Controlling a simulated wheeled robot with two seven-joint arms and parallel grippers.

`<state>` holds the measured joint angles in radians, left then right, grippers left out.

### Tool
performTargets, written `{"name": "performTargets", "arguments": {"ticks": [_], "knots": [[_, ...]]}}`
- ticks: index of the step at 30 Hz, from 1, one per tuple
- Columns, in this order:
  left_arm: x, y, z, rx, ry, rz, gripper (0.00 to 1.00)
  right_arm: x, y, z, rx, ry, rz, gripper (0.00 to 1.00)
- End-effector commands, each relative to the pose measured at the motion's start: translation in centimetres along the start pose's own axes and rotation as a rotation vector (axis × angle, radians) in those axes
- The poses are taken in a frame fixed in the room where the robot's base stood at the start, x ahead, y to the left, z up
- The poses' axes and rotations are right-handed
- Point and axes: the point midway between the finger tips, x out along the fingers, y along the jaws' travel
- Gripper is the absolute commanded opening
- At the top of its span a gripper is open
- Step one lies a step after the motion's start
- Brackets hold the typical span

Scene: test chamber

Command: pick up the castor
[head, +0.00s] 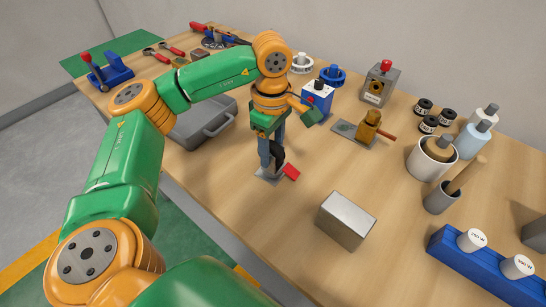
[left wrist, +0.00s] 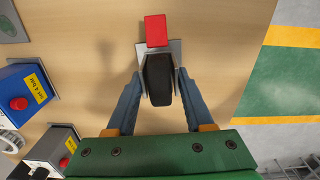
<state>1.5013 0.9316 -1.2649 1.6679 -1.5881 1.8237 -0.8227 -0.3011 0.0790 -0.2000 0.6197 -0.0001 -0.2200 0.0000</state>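The castor has a black wheel (left wrist: 158,80), a grey metal plate (left wrist: 174,45) and a red pedal (left wrist: 156,30). In the head view its red pedal (head: 291,172) and plate (head: 267,178) show at the middle of the table, below my left gripper (head: 271,160). The left gripper points down, with one blue-grey finger on each side of the wheel. My right gripper is not in view.
A metal block (head: 345,220) lies right of the castor. A grey tray (head: 205,125) lies behind my left arm. A blue button box (head: 317,100) and a brass-coloured part (head: 369,127) stand farther back. A blue rack (head: 470,265) is at the right.

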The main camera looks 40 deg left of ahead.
Motion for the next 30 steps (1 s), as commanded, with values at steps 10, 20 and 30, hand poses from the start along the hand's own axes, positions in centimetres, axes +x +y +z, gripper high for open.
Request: {"name": "performTargets", "arguments": {"ticks": [10, 20, 30], "knots": [[-0.1, 0.0, 0.0, 0.0, 0.0, 0.002, 0.0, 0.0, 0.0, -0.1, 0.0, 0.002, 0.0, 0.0], [-1.2, 0.1, 0.0, -0.001, 0.0, 0.005, 0.0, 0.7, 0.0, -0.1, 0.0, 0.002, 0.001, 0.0], [-10.1, -5.8, 2.5, 0.005, 0.003, 0.011, 0.0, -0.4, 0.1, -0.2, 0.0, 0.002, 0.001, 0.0]]}}
